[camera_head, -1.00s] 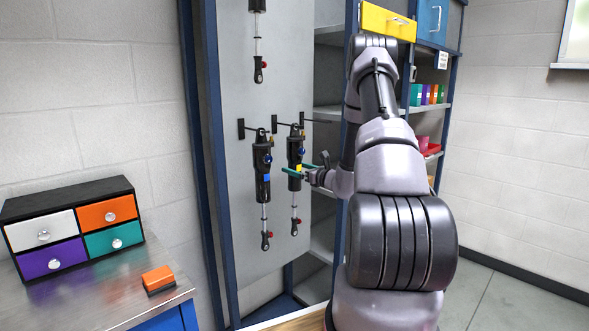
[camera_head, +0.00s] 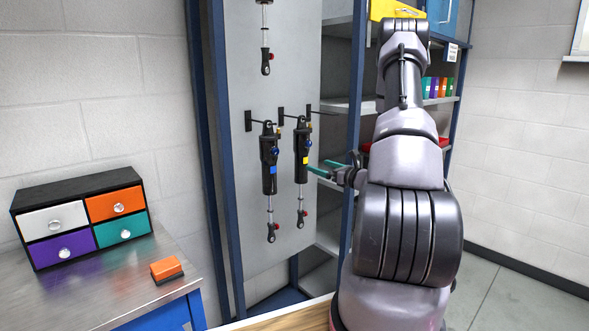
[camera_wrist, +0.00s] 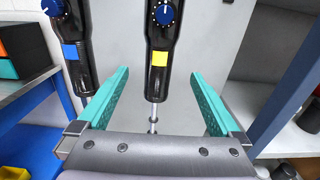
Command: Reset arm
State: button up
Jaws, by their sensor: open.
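My gripper (camera_head: 333,170) is open and empty, with teal fingers, just right of the hanging shocks in the head view. In the wrist view my gripper (camera_wrist: 157,105) has its fingers spread wide, with the yellow-marked shock (camera_wrist: 161,45) in view between and beyond them. That black shock (camera_head: 303,155) hangs upright from a peg on the grey panel, with a blue knob and a silver rod. A blue-marked shock (camera_head: 269,165) hangs to its left; it also shows in the wrist view (camera_wrist: 70,40). My arm covers part of the shelf.
The grey panel (camera_head: 245,200) carries another shock (camera_head: 266,55) higher up. A drawer box (camera_head: 85,215) and an orange block (camera_head: 167,268) sit on the metal bench (camera_head: 95,290) at left. Blue-framed shelves (camera_head: 350,105) stand behind my arm.

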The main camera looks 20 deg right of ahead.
jog(key=s+a+r+n+g+y, duration=0.2)
jog(key=s+a+r+n+g, duration=0.25)
jog(key=a, duration=0.25)
jog(key=s+a+r+n+g+y, duration=0.2)
jog(key=s+a+r+n+g, duration=0.1)
jog(key=a+r+n, duration=0.4)
jog(key=s+a+r+n+g+y, duration=0.2)
jog(key=s+a+r+n+g, duration=0.2)
jog(key=a, duration=0.4)
jog(key=s+r+n+h, duration=0.3)
jog(key=s+n, duration=0.1)
jog(key=s, duration=0.2)
jog(key=s+d+r+n+t+h, duration=0.1)
jog(key=s+r+n+h, duration=0.1)
jog(key=s, duration=0.4)
jog(key=s+r+n+h, duration=0.3)
jog(key=s+n+h, duration=0.2)
jog(key=s+n, duration=0.1)
jog(key=shift+s+d+r+t, duration=0.2)
jog(key=shift+s+r+t, duration=0.15)
jog(key=shift+s, duration=0.15)
